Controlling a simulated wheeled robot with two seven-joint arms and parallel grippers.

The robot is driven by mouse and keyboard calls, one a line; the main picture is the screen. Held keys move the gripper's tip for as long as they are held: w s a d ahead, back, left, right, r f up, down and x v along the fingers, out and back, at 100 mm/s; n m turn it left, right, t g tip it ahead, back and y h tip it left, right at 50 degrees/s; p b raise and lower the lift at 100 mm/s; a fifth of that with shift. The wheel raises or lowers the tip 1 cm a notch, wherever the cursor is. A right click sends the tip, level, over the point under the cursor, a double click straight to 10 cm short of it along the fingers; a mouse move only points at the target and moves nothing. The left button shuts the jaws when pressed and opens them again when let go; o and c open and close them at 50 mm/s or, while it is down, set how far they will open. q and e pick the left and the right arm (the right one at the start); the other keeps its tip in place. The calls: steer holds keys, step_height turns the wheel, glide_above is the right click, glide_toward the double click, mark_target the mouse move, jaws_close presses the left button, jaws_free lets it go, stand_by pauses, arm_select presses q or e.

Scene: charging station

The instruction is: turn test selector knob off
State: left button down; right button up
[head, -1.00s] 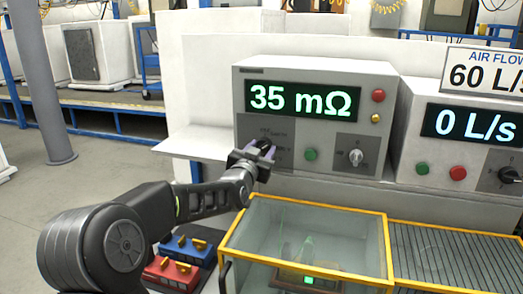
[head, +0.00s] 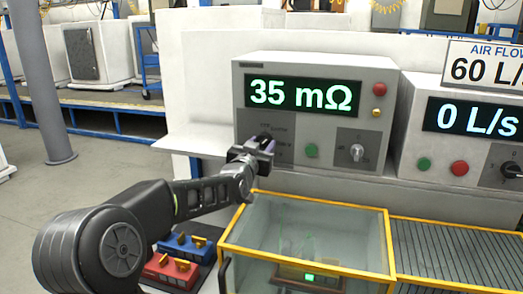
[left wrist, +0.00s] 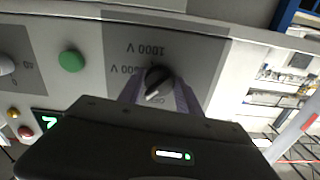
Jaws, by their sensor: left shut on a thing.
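The black test selector knob (left wrist: 158,82) sits on a dark grey label plate on the front of the grey tester. In the left wrist view the plate is upside down, with 1000 V and 500 V marks beside the knob. My left gripper (left wrist: 160,92) has a finger on each side of the knob and is shut on it. In the head view my left gripper (head: 262,147) is at the lower left of the tester's front and mostly hides the knob. The knob's exact pointing direction is hard to tell. My right gripper is not in view.
The tester display (head: 303,95) reads 35 mΩ. A green button (head: 312,150) and another knob (head: 357,152) are right of my gripper. A yellow-edged clear box (head: 305,238) stands below. Blue and red blocks (head: 172,268) lie beneath my arm.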

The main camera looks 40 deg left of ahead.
arm_select(q)
steer(key=n+b, duration=0.1)
steer(key=b, duration=0.1)
steer(key=n+b, duration=0.3)
steer(key=b, duration=0.2)
steer(key=shift+d+f+n, duration=0.1)
steer(key=shift+f+n, duration=0.15)
steer(key=shift+n, duration=0.15)
steer(key=shift+r+n+b, duration=0.15)
steer(key=shift+n+b, duration=0.7)
steer(key=shift+n, duration=0.35)
steer(key=shift+r+n+b, duration=0.15)
steer(key=shift+n+b, duration=0.35)
steer(key=shift+n, duration=0.4)
steer(key=c, duration=0.8)
jaws_free()
steer(key=b+v, duration=0.1)
steer(key=v, duration=0.6)
steer(key=shift+s+d, duration=0.2)
steer(key=shift+s, duration=0.15)
